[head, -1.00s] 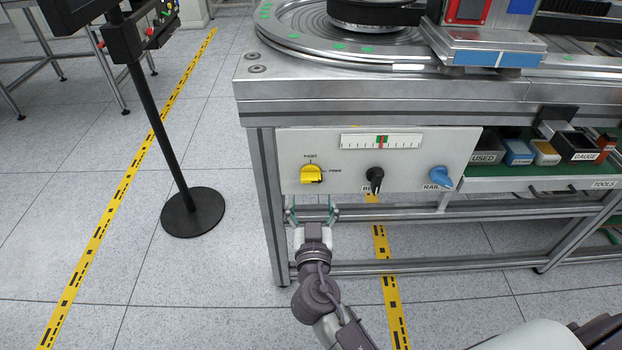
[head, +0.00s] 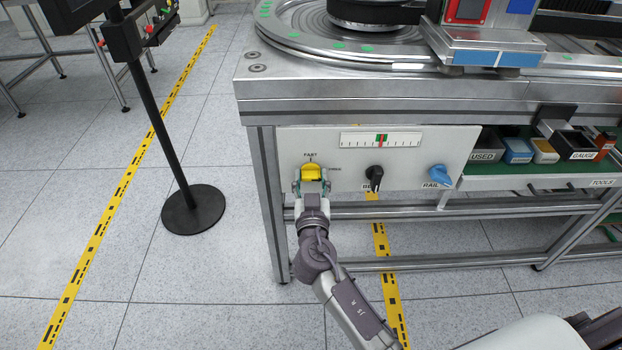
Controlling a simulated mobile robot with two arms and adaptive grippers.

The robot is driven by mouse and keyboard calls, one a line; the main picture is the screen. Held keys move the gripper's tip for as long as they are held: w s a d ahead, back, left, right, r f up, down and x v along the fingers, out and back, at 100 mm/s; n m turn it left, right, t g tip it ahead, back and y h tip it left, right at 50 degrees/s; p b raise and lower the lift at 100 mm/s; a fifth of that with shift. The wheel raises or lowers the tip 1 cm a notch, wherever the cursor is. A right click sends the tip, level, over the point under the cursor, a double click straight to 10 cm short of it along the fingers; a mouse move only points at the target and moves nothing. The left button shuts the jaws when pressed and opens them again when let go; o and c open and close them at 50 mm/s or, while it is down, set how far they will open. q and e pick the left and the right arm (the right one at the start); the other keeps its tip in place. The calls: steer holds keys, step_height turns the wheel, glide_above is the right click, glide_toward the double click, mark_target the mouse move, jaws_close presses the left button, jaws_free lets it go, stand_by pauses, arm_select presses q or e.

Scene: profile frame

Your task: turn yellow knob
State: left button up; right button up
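The yellow knob (head: 311,173) is on the left of the pale control panel (head: 405,150), under the label FAST, with FREE to its right. My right gripper (head: 311,181) is at the knob, its fingers one on each side and drawn in close, shut on it. The fingers and palm hide the knob's lower part. My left gripper is out of view.
A black knob (head: 375,173) and a blue knob (head: 440,174) are to the right on the panel. A metal frame rail (head: 430,208) runs below it. Small boxes (head: 517,151) stand on a shelf at right. A black stand (head: 192,211) is on the floor at left.

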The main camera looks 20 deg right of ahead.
steer(key=c, duration=0.4)
steer(key=shift+c, duration=0.2)
